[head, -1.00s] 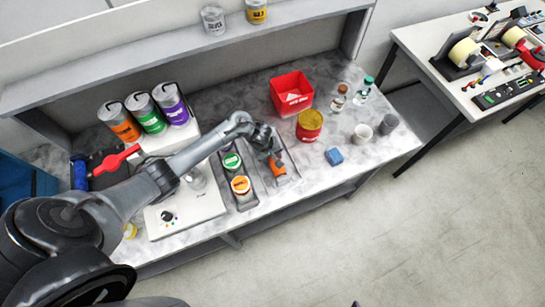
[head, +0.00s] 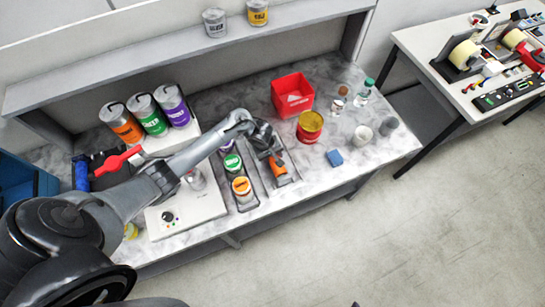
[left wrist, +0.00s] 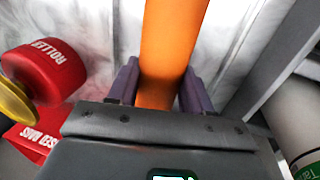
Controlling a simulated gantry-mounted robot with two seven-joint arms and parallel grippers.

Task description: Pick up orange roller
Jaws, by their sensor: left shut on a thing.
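The orange roller (head: 278,164) is above the grey tray on the marble bench in the head view. My left gripper (head: 272,154) is shut on it. In the left wrist view, the roller's orange part (left wrist: 172,45) stands between the two purple fingers of the left gripper (left wrist: 156,88). The roller's far end is out of that frame. I cannot tell whether the roller still touches the tray. My right gripper is not in view.
The tray's left slot holds a green-labelled jar (head: 232,163) and an orange-labelled jar (head: 241,186).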

